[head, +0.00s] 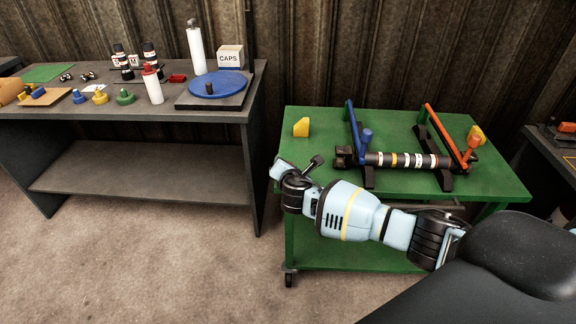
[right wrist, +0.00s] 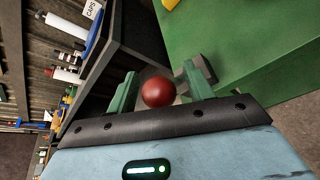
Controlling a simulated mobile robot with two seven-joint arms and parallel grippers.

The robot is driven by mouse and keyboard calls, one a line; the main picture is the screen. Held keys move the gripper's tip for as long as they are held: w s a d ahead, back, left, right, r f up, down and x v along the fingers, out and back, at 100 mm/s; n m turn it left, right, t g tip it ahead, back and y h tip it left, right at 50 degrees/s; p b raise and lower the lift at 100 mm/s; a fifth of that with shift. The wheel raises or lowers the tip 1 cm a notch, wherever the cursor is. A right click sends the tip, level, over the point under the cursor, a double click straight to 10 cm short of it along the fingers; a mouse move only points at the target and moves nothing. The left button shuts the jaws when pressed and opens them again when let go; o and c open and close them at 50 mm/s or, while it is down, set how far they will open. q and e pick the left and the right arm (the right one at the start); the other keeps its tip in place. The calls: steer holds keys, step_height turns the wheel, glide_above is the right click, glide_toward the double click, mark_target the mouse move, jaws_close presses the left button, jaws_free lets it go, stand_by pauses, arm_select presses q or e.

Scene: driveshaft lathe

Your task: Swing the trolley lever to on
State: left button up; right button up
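The green trolley (head: 400,120) stands in the middle right of the head view. Its green side also shows at the upper right of the right wrist view (right wrist: 245,50). My right gripper (right wrist: 158,84) is open, with a finger on each side of a red ball knob (right wrist: 158,92), apparently the lever's end. I cannot tell whether the fingers touch it. A dark grey block (right wrist: 208,70) sits behind the right finger, by the trolley. In the head view my right gripper (head: 280,172) is at the trolley's left edge, and the knob is hidden. My left gripper is out of view.
A driveshaft (head: 405,160) lies in black stands on the trolley, with blue (head: 353,130) and orange (head: 447,135) arms. A grey bench (head: 150,165) with bottles and a blue disc (head: 217,83) stands to the left. Floor is clear in front.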

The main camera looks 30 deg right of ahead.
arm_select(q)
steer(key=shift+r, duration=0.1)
arm_select(e)
steer(key=shift+r, duration=0.15)
steer(key=shift+s+a+r, duration=0.1)
steer(key=shift+s+r, duration=0.1)
steer(key=shift+s, duration=0.15)
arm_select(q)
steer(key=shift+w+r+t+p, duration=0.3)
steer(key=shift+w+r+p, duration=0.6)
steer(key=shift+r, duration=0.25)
arm_select(e)
steer(key=v, duration=0.7)
steer(key=shift+f, duration=0.2)
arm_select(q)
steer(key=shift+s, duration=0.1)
